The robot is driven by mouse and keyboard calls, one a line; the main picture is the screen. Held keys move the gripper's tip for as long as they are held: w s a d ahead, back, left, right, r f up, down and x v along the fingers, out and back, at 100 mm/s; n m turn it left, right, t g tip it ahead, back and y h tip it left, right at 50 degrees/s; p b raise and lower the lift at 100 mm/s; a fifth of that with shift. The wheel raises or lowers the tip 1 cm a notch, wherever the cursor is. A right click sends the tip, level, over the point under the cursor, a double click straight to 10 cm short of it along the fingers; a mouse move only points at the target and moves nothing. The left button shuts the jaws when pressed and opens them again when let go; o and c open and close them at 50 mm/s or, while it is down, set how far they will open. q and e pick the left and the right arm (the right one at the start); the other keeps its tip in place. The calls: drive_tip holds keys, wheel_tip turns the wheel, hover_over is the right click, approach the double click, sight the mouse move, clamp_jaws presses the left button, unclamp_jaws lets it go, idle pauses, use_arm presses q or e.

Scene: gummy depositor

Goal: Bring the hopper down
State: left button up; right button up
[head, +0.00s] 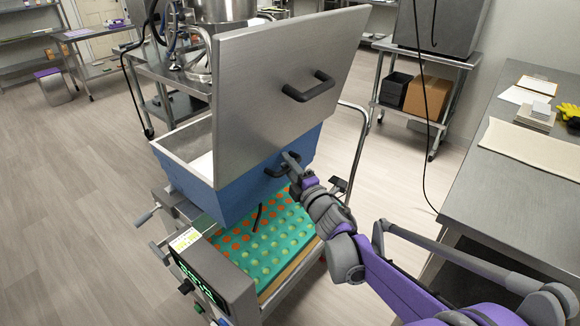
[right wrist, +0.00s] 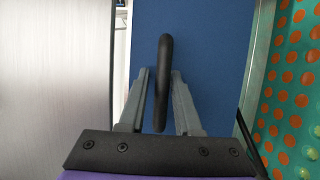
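The hopper (head: 240,178) is a blue box with a pale inside, raised and tilted above a teal mould tray (head: 262,243). A large steel panel (head: 270,90) with a black handle (head: 308,88) stands at its upper side. A second black handle (head: 272,171) is on the hopper's blue face. My right gripper (head: 290,163) is at this lower handle. In the right wrist view the black handle (right wrist: 162,80) stands between the two grey fingers, which are close against it and appear shut on it. The handle's far side is hidden. My left gripper is not in view.
A control box (head: 205,280) with a green display is at the machine's front left. A steel table (head: 530,180) with a mat stands at the right. A rack with boxes (head: 415,95) is behind.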

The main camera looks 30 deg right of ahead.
drive_tip(key=shift+s+f, duration=0.1)
drive_tip(key=s, duration=1)
drive_tip(key=shift+s+f+p, duration=0.3)
drive_tip(key=shift+s+p, duration=0.05)
